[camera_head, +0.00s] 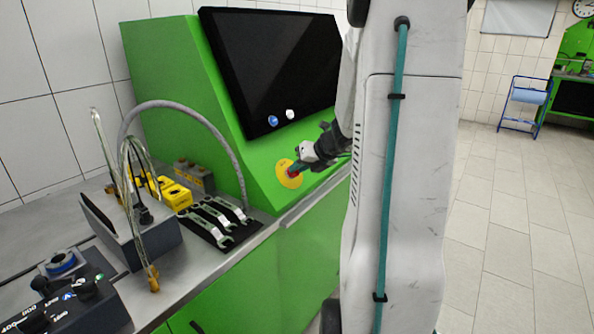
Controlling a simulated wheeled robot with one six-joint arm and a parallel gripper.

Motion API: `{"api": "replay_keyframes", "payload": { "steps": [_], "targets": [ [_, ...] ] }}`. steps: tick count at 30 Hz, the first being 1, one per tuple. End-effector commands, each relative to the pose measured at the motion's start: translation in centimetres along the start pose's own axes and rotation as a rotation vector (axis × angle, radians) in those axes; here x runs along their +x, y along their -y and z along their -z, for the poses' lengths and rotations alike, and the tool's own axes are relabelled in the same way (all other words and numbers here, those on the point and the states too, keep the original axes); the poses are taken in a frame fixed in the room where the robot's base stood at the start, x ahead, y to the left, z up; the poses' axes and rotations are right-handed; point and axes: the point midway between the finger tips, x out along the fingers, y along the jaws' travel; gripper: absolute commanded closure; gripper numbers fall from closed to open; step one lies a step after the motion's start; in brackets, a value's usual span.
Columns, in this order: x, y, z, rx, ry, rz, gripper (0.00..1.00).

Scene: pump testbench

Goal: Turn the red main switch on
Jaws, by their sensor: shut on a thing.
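The red main switch (293,174) sits on a round yellow plate (288,182) on the sloped green front of the console, below the dark screen. Only a little red shows at the fingertips. My gripper (297,168) is at the switch and is shut on it. The gripper reaches in from the right, and its fingers hide most of the switch. The angle of the switch cannot be made out.
The dark screen (272,70) is above the switch, with a blue and a white button below it. Wrenches (220,222) lie on a black mat on the metal bench at left. A grey cable (190,109) arches over the bench. The tiled floor (520,235) at right is clear.

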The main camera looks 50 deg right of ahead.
Motion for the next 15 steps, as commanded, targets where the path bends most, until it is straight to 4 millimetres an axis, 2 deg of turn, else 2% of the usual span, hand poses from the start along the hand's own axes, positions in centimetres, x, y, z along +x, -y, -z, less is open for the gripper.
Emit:
{"api": "replay_keyframes", "payload": {
  "steps": [11, 15],
  "targets": [
    [0.07, -0.01, 0.08, 0.056, -0.002, -0.001, 1.0],
    [0.07, -0.01, 0.08, 0.203, -0.002, 0.0, 1.0]
  ]
}}
